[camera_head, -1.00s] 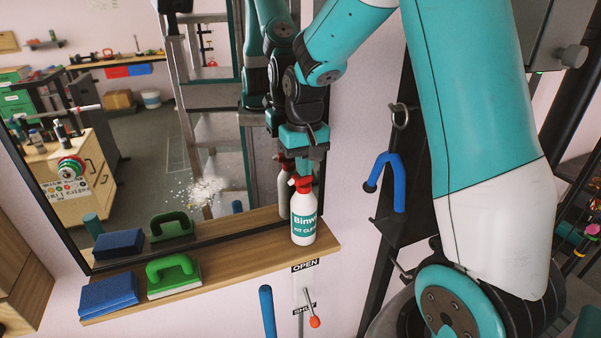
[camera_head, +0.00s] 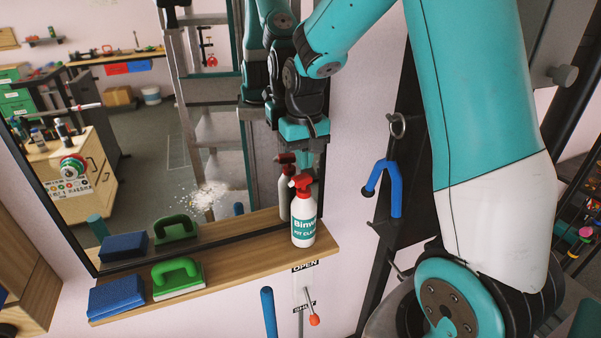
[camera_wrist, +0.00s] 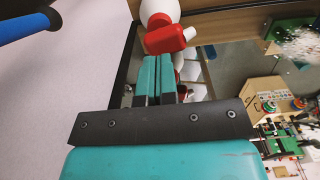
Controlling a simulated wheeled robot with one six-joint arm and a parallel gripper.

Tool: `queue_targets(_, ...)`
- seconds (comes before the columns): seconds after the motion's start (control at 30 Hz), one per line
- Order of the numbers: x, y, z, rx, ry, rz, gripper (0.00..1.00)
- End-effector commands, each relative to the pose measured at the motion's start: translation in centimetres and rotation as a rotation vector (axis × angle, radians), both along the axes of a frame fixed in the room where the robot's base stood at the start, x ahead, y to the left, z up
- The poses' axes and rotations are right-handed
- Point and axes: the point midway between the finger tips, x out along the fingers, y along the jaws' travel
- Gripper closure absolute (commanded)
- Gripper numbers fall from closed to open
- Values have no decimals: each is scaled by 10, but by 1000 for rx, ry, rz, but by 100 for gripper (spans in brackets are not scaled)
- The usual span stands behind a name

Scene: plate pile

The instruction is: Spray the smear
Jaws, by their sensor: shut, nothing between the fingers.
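The smear (camera_head: 209,196) is a pale speckled patch on the mirror. It also shows at the upper right of the wrist view (camera_wrist: 302,42). A white spray bottle (camera_head: 304,229) with a teal label and red spray head stands upright on the wooden shelf in front of the mirror. My gripper (camera_head: 313,166) is just above and behind the bottle's head, shut and empty. In the wrist view its teal fingers (camera_wrist: 159,62) end close to the red spray head (camera_wrist: 168,38); I cannot tell whether they touch it.
The wooden shelf (camera_head: 240,262) also holds a blue sponge (camera_head: 116,296) and a green-handled scrubber (camera_head: 178,278) on its left. A lever with a red knob (camera_head: 314,320) is on the wall below. A blue hook (camera_head: 394,190) hangs on a dark post at right.

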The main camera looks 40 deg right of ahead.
Motion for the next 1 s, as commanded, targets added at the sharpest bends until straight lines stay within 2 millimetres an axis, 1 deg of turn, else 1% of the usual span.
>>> queue_targets(0.37, 0, 0, -1, 0, 0, 0, 100)
queue_targets(0.47, 0, 0, 2, 0, 0, 0, 100)
queue_targets(0.57, 0, 0, 10, 0, -1, 0, 100)
queue_targets(1.0, 0, 0, 57, 0, -1, 0, 100)
